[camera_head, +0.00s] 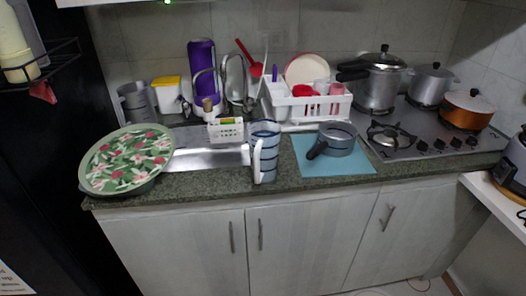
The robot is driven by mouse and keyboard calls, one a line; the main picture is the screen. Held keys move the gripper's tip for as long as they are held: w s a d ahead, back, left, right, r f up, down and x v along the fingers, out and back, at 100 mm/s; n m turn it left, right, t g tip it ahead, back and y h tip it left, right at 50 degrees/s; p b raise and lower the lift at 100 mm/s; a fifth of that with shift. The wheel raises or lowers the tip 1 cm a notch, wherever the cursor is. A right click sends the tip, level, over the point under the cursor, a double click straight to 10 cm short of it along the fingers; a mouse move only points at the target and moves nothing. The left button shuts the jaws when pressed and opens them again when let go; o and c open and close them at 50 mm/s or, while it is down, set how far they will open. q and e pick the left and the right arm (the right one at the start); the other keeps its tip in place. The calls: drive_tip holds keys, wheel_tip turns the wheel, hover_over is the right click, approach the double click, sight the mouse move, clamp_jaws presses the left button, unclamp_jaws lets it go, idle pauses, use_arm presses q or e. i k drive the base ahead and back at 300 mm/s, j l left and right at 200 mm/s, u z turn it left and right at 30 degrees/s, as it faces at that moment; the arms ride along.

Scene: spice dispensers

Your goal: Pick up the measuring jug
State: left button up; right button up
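The measuring jug (266,151) stands upright near the counter's front edge, just left of the blue mat. It is clear with dark bands around it, and its pale handle faces front left. Nothing touches it that I can see. Neither of my grippers shows in the head view.
A round floral tray (127,159) overhangs the counter's left front edge. The blue mat (348,164) holds a small pot (337,139) with a black handle. A white dish rack (305,107) stands behind the jug, and the sink (206,158) is to its left. Pots stand on the stove (409,139).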

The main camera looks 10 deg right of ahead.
sight(262, 158)
drive_tip(key=i+l+z, duration=0.5)
drive_tip(key=i+l, duration=0.3)
